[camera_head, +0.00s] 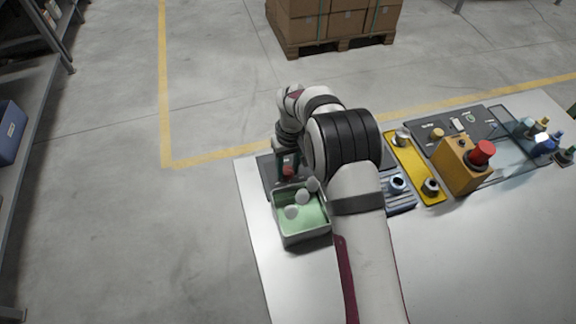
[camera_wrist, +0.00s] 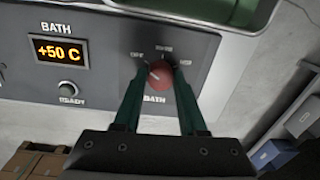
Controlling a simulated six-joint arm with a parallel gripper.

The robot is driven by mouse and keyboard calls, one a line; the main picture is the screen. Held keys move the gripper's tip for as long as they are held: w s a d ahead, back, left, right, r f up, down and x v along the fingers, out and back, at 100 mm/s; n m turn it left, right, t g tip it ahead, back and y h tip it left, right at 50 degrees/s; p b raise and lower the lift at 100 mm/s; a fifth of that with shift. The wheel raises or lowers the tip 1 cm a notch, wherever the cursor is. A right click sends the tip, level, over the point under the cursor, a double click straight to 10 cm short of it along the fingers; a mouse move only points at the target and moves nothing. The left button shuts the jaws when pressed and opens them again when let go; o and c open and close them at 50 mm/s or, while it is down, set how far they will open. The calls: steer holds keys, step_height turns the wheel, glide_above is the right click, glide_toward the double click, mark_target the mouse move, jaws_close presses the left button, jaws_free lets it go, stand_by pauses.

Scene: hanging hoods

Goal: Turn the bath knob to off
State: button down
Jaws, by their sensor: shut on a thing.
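The bath knob (camera_wrist: 161,76) is a red round knob on a grey panel (camera_wrist: 104,94) in the wrist view. Labels sit in an arc above it, with OFF at the upper left, and BATH is printed below. A pale mark shows on the knob's left part; I cannot tell which setting it points to. My gripper (camera_wrist: 159,71) has its two green fingers shut on the knob, one on each side. In the head view the knob (camera_head: 288,171) is a small red spot by my gripper (camera_head: 285,160), partly hidden by the fingers.
The panel's display (camera_wrist: 60,51) reads +50 C, with a READY button (camera_wrist: 68,87) below. A green-lined tray (camera_head: 281,229) holding white balls stands close by. To the right are a yellow plate (camera_head: 408,166) with knobs and an orange box (camera_head: 457,172) with a red button.

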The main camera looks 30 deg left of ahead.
mark_target(290, 169)
steer(key=shift+c, duration=2.3)
jaws_free()
step_height(290, 169, up, 16)
steer(key=shift+w+d, duration=0.25)
steer(key=shift+w, duration=0.05)
steer(key=shift+f, duration=0.1)
